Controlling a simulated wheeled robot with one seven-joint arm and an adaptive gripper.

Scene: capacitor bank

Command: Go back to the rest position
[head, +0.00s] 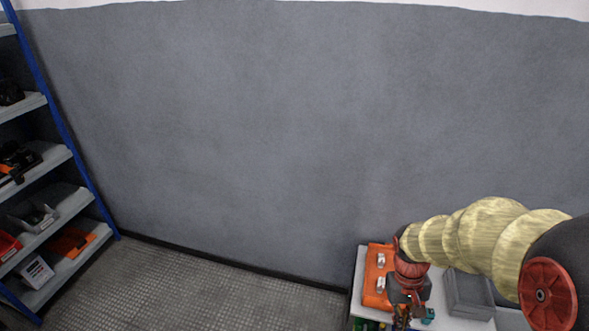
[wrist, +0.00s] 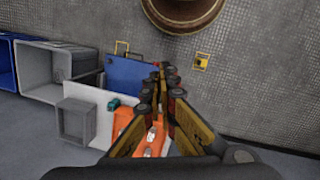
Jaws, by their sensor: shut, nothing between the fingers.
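My gripper (head: 402,318) is at the lower right of the head view, over the white work table, at the end of my arm with its yellowish ribbed sleeve. In the wrist view its two fingers (wrist: 161,72) run up from the bottom and meet at their tips, shut with nothing between them. An orange tray (head: 373,296) with small pale parts on it lies beside and below the gripper. It also shows partly behind the fingers in the wrist view (wrist: 123,119).
A grey open bin (head: 468,293) stands on the white table (head: 358,272), right of the gripper. A small teal item (head: 429,315) lies near it. A blue-framed shelf (head: 62,128) with parts stands at the far left. The floor between (head: 220,292) is clear. A grey wall stands behind.

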